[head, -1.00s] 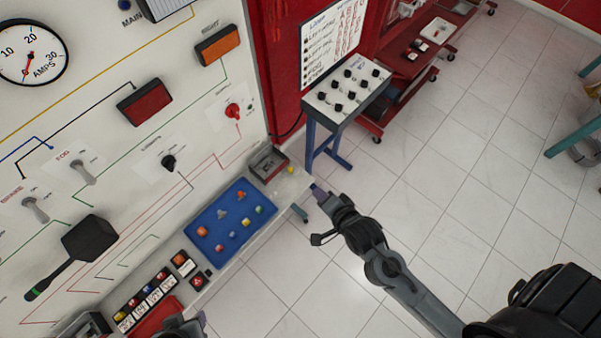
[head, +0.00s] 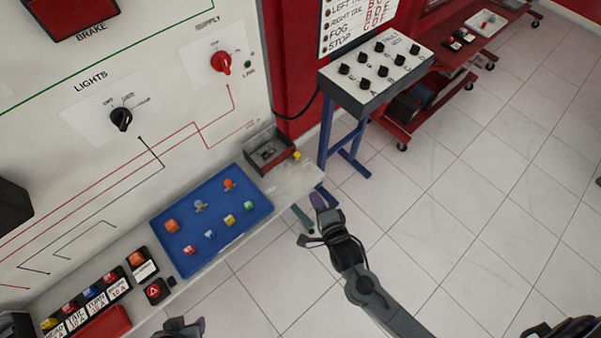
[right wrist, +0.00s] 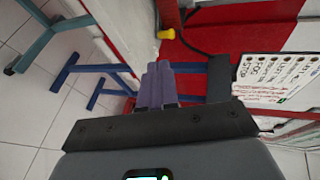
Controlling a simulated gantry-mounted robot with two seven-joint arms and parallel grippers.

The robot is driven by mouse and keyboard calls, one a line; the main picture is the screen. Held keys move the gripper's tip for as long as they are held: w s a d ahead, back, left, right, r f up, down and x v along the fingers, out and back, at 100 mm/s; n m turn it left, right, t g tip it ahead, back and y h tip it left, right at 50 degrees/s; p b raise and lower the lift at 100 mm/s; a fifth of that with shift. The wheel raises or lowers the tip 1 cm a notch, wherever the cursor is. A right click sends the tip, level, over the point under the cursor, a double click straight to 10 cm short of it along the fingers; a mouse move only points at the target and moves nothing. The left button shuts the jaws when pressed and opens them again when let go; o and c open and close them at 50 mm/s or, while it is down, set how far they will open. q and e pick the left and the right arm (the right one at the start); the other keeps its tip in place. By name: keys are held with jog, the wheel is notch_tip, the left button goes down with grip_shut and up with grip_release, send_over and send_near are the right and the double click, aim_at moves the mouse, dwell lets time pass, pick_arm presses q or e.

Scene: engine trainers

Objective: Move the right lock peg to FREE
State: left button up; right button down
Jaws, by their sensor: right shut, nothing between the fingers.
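A small yellow knob (head: 297,156) sits at the right edge of a grey and red box (head: 268,152) on the right end of the ledge. It looks like the right lock peg, but I see no FREE marking. A yellow-tipped piece (right wrist: 166,34) also shows in the right wrist view, above and apart from the fingers. My right gripper (head: 321,199) is below and right of the knob, just off the ledge end. Its purple fingers are together and empty in the right wrist view (right wrist: 158,85). My left gripper (head: 184,327) shows only partly at the bottom edge.
A blue tray (head: 263,213) with several small coloured parts lies on the ledge left of the box. A switch-box stand (head: 375,100) with blue legs stands behind my right gripper. The panel (head: 160,70) rises behind the ledge. Open tiled floor lies right.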

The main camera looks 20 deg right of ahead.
jog(key=x, duration=0.4)
jog(key=b+x, duration=0.1)
jog(key=x, duration=0.3)
jog(key=b+x, duration=0.1)
jog(key=x, duration=0.3)
jog(key=shift+w+r, duration=0.3)
jog(key=shift+w+d, duration=0.1)
jog(key=shift+w, duration=0.55)
pick_arm(q)
notch_tip(320, 180, down, 3)
jog(key=shift+d+r, duration=0.1)
jog(key=shift+r, duration=0.05)
